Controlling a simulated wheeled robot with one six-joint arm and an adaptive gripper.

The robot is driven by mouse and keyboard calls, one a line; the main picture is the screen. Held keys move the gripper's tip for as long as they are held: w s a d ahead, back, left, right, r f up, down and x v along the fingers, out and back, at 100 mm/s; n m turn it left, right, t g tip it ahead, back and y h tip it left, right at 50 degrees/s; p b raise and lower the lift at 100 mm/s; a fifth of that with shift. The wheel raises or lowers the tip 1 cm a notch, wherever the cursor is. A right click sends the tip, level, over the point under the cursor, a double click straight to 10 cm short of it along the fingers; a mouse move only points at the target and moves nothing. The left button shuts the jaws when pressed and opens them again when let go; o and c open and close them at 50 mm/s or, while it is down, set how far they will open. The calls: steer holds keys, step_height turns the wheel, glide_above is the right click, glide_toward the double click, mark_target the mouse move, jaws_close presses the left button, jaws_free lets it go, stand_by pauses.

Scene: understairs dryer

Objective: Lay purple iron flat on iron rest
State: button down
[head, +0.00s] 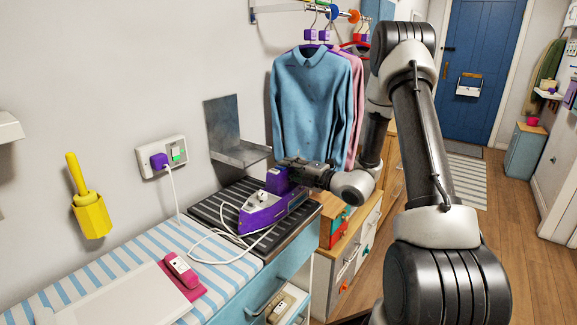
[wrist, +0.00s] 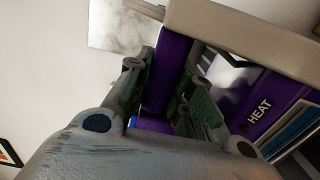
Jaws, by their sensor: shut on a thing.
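The purple iron (head: 262,213) is at the dark ribbed iron rest (head: 208,211) at the end of the striped board. Its sole looks low and roughly level over the rest, but I cannot tell whether it touches. My gripper (head: 285,172) is at the upper rear of the iron, shut on its handle. In the wrist view the gripper's fingers (wrist: 172,100) are on either side of the purple handle (wrist: 168,75). The iron's body with the word HEAT (wrist: 262,100) fills the right side there. The underside of the iron is hidden.
A white cord loops from the wall socket (head: 162,158) over the striped board (head: 110,268). A metal bracket (head: 228,135) is on the wall behind the rest. A pink holder with a remote-like item (head: 182,270) lies on the board. Shirts (head: 310,95) hang behind the gripper.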

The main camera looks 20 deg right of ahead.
steer(key=shift+f, duration=0.55)
steer(key=c, duration=1.2)
jaws_free()
steer(key=shift+o, duration=0.2)
steer(key=shift+s, duration=0.15)
